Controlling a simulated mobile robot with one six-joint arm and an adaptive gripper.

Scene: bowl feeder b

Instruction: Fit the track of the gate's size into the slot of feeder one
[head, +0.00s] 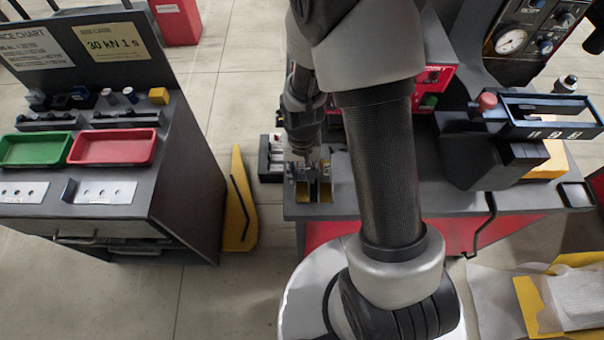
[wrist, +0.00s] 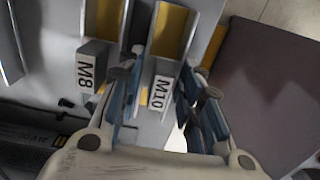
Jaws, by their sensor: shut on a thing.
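The track labelled M10 (wrist: 173,36), a grey channel with a yellow floor, is between the fingers of my gripper (wrist: 160,82) in the wrist view. The fingers are shut on its grey labelled end. The track labelled M8 (wrist: 93,70), of the same kind, lies beside it to the left, apart from the fingers. In the head view my gripper (head: 306,160) points down over the left end of the bench, where two yellow-floored tracks (head: 324,192) show side by side. I cannot make out the gate, its size or feeder one's slot.
The dark bench (head: 340,203) carries a black-railed tray (head: 545,128) at right. A separate cabinet with a green bin (head: 35,149) and a red bin (head: 113,146) stands at left. A yellow wedge-shaped stand (head: 238,205) is in the gap. My arm hides the middle of the bench.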

